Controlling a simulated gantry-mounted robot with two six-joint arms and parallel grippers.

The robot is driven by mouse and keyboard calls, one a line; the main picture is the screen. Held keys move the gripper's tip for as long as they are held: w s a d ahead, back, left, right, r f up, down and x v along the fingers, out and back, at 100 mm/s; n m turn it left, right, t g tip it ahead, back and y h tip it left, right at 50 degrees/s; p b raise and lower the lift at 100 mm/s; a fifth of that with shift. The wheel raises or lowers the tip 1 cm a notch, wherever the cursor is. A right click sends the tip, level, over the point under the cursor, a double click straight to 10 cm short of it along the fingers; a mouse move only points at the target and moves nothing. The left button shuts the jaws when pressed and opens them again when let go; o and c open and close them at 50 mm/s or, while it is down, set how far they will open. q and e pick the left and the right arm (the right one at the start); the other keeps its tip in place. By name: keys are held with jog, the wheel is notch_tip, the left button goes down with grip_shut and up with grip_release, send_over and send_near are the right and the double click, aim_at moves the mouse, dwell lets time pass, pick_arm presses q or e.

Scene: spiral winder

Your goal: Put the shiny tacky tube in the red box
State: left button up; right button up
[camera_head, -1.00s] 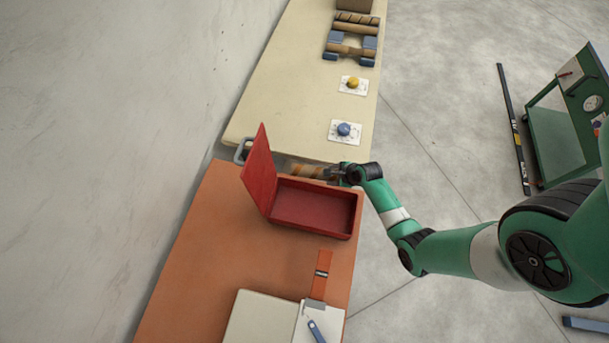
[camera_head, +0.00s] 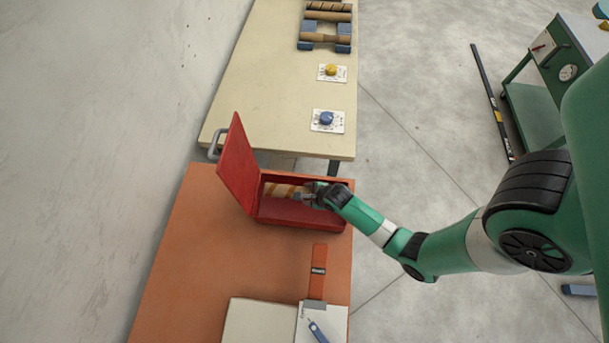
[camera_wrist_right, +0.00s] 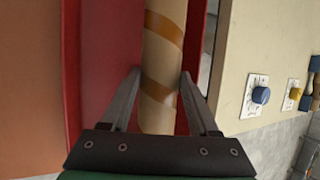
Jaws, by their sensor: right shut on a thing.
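The tube (camera_head: 280,190) is tan with shiny brown spiral bands. It is at the red box (camera_head: 290,214), along its far inner side in the head view; I cannot tell whether it touches the floor of the box. The box stands on the orange table with its lid (camera_head: 238,165) open to the left. My right gripper (camera_head: 308,193) is shut on the tube's right end. In the right wrist view the tube (camera_wrist_right: 163,60) runs between the two fingers (camera_wrist_right: 160,100), with red box walls beside it. My left gripper is not in view.
A cream table (camera_head: 285,90) with a blue knob (camera_head: 326,118), a yellow knob (camera_head: 330,70) and rollers stands beyond the orange table (camera_head: 190,260).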

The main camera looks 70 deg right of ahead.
jog(key=shift+w+a+f, duration=0.25)
jog(key=shift+a+f, duration=0.65)
jog(key=shift+f, duration=0.2)
notch_tip(320, 180, down, 3)
jog(key=shift+a+f+b, duration=0.15)
jog(key=shift+f+b, duration=0.05)
jog(key=shift+b, duration=0.8)
jog(key=shift+r, duration=0.1)
jog(key=shift+f, duration=0.25)
jog(key=o, duration=1.1)
jog(key=shift+r, duration=0.1)
